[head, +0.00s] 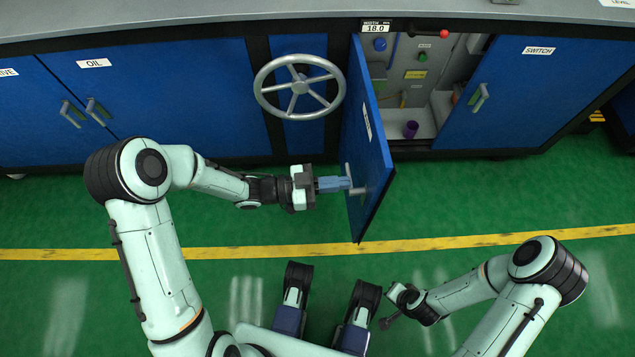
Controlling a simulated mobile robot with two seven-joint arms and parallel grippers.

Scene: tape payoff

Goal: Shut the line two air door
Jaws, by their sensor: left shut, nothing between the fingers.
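The air door (374,160) is a blue panel that stands open, swung out toward me from the cabinet front. Its hinge side is at the cabinet, beside the handwheel. My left gripper (345,184) is shut and empty, with its fingertips at the outer left face of the door, close to the door's handle (357,190). I cannot tell whether the tips touch the door. My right gripper (388,322) is low at the right, well away from the door; its finger state is too small to tell.
The open compartment (420,85) holds a purple cup (411,129), a blue knob, a green button and a red-ended lever (443,34). A grey handwheel (300,87) sticks out left of the door. The SWITCH door (535,90) and OIL door (160,100) are closed. The green floor in front is clear.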

